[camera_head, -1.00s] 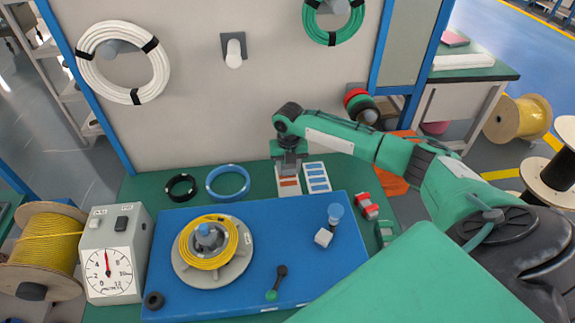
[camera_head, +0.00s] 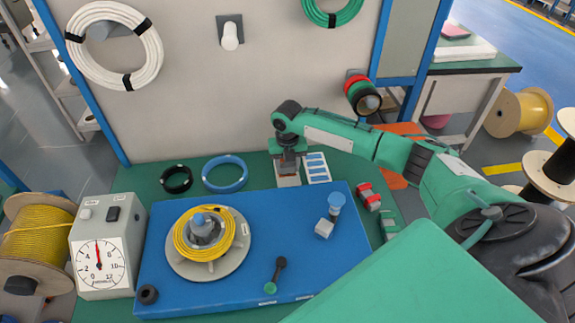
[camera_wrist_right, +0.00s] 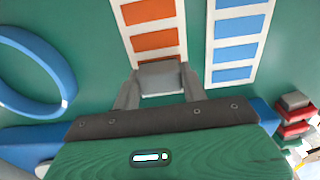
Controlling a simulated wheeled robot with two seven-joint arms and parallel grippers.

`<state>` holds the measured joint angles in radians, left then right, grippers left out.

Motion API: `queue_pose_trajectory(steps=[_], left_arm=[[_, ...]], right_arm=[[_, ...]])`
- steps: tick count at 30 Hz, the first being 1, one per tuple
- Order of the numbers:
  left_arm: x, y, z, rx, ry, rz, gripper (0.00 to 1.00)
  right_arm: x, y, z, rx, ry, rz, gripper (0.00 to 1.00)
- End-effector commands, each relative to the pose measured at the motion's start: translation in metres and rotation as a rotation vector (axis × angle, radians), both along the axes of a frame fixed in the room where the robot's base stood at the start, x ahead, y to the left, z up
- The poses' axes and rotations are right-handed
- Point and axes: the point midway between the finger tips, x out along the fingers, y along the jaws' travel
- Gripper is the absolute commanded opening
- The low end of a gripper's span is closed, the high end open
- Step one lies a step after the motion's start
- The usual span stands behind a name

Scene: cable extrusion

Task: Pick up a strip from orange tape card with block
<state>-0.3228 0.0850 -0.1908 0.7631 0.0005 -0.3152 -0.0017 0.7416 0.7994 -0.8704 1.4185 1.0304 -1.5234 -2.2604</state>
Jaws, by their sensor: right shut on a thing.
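The orange tape card (camera_wrist_right: 152,30) is a white card with several orange strips, lying on the green table behind the blue board. My right gripper (camera_head: 288,168) is over this card in the head view and covers most of it. In the right wrist view the right gripper (camera_wrist_right: 160,84) is shut on a small grey block (camera_wrist_right: 161,77). The block is at the card's near end, over the lowest orange strip, which is partly hidden. I cannot tell whether the block touches the strip. My left gripper is not in view.
A blue tape card (camera_wrist_right: 237,45) lies just right of the orange one. A blue ring (camera_head: 225,173) and a black ring (camera_head: 176,179) lie to the left. The blue board (camera_head: 255,270) holds a yellow cable coil (camera_head: 183,238) and a pale block (camera_head: 324,228). A red-and-grey item (camera_head: 368,196) lies right.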

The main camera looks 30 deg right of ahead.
Motion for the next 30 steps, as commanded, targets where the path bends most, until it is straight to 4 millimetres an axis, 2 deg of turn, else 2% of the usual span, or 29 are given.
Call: queue_pose_trajectory(steps=[30], left_arm=[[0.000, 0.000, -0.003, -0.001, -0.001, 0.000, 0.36]], right_arm=[[0.000, 0.000, -0.012, 0.000, 0.000, 0.000, 0.23]])
